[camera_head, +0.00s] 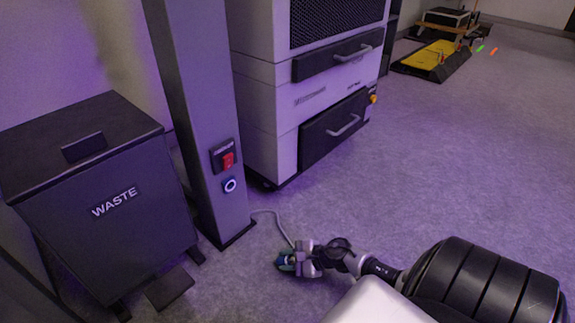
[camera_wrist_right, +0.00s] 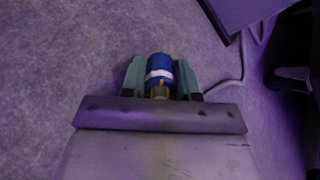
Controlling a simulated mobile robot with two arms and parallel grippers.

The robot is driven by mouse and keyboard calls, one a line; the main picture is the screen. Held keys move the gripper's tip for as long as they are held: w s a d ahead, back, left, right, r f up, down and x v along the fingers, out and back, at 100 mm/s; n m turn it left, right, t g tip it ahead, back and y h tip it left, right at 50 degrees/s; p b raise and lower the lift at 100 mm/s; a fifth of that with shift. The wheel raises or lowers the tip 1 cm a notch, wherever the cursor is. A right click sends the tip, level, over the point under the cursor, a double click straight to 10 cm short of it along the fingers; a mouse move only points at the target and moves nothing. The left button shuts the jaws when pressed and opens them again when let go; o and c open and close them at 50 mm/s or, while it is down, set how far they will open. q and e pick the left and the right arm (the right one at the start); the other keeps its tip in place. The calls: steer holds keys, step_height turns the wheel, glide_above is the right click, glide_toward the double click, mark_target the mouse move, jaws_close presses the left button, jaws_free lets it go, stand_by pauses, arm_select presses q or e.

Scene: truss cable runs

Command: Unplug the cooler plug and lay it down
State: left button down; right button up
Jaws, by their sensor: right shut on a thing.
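The blue cooler plug with a white band (camera_wrist_right: 160,68) is between the green fingertips of my right gripper (camera_head: 286,262) in the right wrist view. My right gripper is shut on it, low near the grey floor and in front of the post's foot. In the head view the fingers mostly hide the plug. A thin grey cable (camera_head: 283,226) runs from the foot of the post to near the gripper. The cable also shows in the right wrist view (camera_wrist_right: 242,62), right of the fingers. No socket shows at the plug. My left gripper is not in view.
A grey post (camera_head: 199,110) carries a red switch and a ringed round fitting. A dark WASTE bin (camera_head: 110,205) with a pedal stands left of it. A white cabinet with drawers (camera_head: 268,110) stands behind. Floor to the right is open, with a yellow-black platform (camera_head: 432,60) far off.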

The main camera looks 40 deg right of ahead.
steer(key=o, duration=0.9)
steer(key=shift+o, duration=0.6)
steer(key=shift+s, duration=0.1)
steer(key=p+v, duration=0.5)
steer(key=v, duration=0.4)
steer(key=shift+d+r, duration=0.15)
steer(key=shift+r, duration=0.15)
steer(key=shift+s+d+r, duration=0.25)
steer(key=shift+s+d, duration=0.1)
steer(key=shift+s, duration=0.15)
